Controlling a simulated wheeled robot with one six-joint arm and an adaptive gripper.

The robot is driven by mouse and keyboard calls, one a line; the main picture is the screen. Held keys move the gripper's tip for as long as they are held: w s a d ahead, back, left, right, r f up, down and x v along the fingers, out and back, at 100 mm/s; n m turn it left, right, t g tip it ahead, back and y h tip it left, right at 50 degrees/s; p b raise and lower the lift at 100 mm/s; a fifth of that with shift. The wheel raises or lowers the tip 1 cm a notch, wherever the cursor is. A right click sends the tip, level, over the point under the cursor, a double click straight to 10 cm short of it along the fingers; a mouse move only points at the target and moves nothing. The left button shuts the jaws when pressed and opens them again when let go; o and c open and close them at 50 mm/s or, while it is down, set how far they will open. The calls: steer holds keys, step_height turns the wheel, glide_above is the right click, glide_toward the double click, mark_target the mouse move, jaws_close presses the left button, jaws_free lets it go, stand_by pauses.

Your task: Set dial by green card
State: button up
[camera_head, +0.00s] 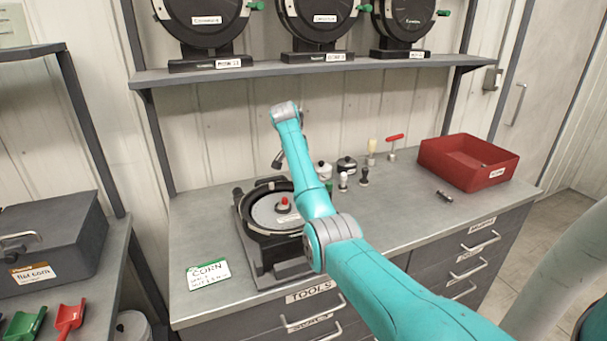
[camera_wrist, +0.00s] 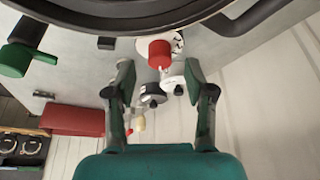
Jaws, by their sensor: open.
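The green-edged card (camera_head: 208,275) lies on the bench at the front left. It reads CORN, with smaller lines I cannot read surely. The seed meter (camera_head: 262,262) stands beside it, with a red knob (camera_head: 283,205) over its pale disc. In the wrist view a red knob (camera_wrist: 160,54) sits on a white dial plate with black marks (camera_wrist: 177,42), next to the meter's dark rim (camera_wrist: 60,18). My gripper (camera_wrist: 158,76) is open and empty, its fingertips on either side just short of that knob. In the head view my arm hides part of the meter.
Jars (camera_head: 346,166), a brush (camera_head: 371,150) and a red-handled tool (camera_head: 393,146) stand behind the meter. A red bin (camera_head: 450,172) is at the right. Three dark meters (camera_head: 320,22) stand on the shelf above.

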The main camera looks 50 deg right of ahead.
steer(key=v, duration=0.9)
steer(key=shift+r, duration=0.2)
